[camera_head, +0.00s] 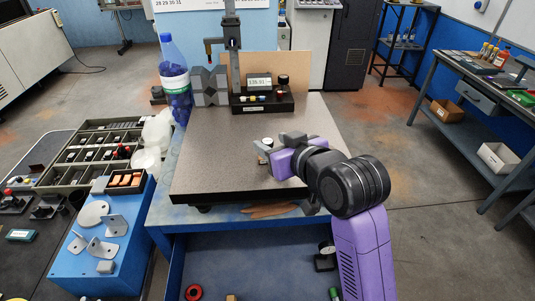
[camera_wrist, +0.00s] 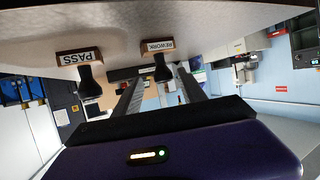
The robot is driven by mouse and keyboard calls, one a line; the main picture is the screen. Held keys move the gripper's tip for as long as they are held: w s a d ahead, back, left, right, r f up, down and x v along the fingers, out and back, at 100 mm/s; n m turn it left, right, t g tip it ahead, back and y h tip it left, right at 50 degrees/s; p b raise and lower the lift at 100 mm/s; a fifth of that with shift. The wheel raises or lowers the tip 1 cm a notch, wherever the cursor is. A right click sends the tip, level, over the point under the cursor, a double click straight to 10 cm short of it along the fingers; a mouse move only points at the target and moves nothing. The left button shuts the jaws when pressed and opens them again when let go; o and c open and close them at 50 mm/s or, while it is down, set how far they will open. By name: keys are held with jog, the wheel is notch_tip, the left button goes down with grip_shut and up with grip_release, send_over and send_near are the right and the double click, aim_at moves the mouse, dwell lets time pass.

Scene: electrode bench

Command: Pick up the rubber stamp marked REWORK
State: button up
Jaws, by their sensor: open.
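The stamp marked REWORK (camera_wrist: 158,45) has a pale label on a wooden block and a black handle. In the wrist view, which shows the plate at the top, it stands just beyond my fingertips, roughly between their lines. My gripper (camera_wrist: 161,70) is open, with nothing between its fingers. In the head view my gripper (camera_head: 276,145) is low over the right part of the dark plate (camera_head: 225,150). A small pale-topped object there is partly hidden by my gripper; its label is unreadable.
A gauge stand (camera_head: 262,100) stands on the plate's back, with grey V-blocks (camera_head: 209,87) and a blue bottle (camera_head: 174,80) to its left. A blue box with metal brackets (camera_head: 105,240) is at lower left. The plate's front left is clear.

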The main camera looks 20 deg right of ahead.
jog(key=x, duration=0.2)
jog(key=p+x, duration=0.1)
jog(key=x, duration=0.2)
jog(key=shift+a, duration=0.25)
jog(key=shift+c, duration=0.2)
grip_shut()
